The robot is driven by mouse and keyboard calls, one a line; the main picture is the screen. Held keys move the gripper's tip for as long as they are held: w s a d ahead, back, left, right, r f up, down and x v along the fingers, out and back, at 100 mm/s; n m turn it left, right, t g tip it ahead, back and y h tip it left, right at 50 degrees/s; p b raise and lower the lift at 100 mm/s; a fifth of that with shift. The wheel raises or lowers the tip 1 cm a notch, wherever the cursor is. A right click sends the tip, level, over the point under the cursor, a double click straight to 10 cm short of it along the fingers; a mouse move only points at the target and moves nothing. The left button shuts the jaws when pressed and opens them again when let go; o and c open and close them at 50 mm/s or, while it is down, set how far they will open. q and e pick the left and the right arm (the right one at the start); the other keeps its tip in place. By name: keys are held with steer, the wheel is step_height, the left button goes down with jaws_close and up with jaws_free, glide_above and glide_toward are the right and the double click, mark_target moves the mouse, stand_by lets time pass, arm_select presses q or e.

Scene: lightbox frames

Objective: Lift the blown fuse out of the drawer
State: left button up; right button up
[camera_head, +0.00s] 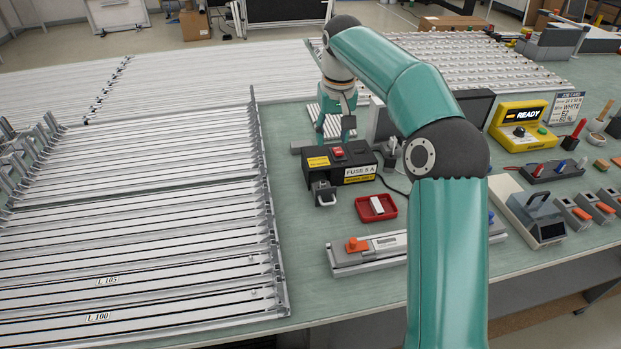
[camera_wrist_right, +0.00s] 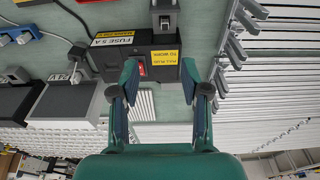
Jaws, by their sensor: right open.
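The black fuse box (camera_head: 349,161) with a red switch stands on the green bench, labelled "FUSE 5 A". A small drawer (camera_head: 325,191) with a pale grey handle sticks out at its front left; it also shows at the top of the right wrist view (camera_wrist_right: 164,17). I cannot make out the blown fuse in it. My right gripper (camera_head: 335,128) is open and empty, above and behind the box. In the right wrist view its two fingers (camera_wrist_right: 160,80) stand wide apart, with the box beyond them. My left gripper is not in view.
A red tray (camera_head: 364,210) with a white piece lies right of the drawer. A grey fixture with an orange clamp (camera_head: 357,244) lies nearer. Racks of pale strips (camera_head: 140,215) fill the left. A yellow "READY" unit (camera_head: 519,127) stands right.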

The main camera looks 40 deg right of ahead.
glide_above(323, 181)
steer(key=s, duration=0.1)
step_height(323, 181, down, 10)
steer(key=shift+s+a+f+b, duration=0.15)
steer(key=shift+f+b, duration=0.15)
steer(key=shift+f, duration=0.4)
steer(key=shift+w+f+p, duration=0.2)
steer(key=shift+f, duration=0.65)
steer(key=shift+w+f+p, duration=0.15)
steer(key=shift+w+f, duration=0.1)
steer(key=shift+f, duration=0.65)
steer(key=shift+w+f+p, duration=0.2)
steer(key=shift+f, duration=0.65)
steer(key=shift+c, duration=0.2)
jaws_close()
